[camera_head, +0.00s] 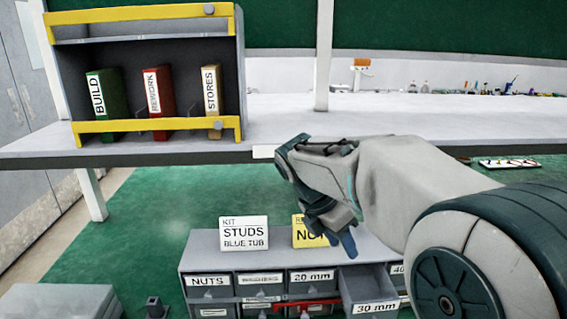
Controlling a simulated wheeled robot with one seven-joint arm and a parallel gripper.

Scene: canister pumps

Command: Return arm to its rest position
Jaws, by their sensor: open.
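My arm reaches in from the right in the head view. My gripper (335,232) hangs at its end with dark fingers pointing down, open, with nothing seen between them. It appears in front of a yellow card (301,238) and covers part of its lettering. A white card (244,233) reading "KIT STUDS BLUE TUB" stands to the left. Both cards are on top of a grey drawer cabinet (200,260). Its 30 mm drawer (372,309) is pulled out below the gripper; its contents are not clear.
A white shelf (420,118) runs across behind the arm. On it, a grey rack with yellow bars (155,125) holds green, red and tan binders. A grey block (60,303) is at lower left. Green surface left of the cabinet is mostly clear.

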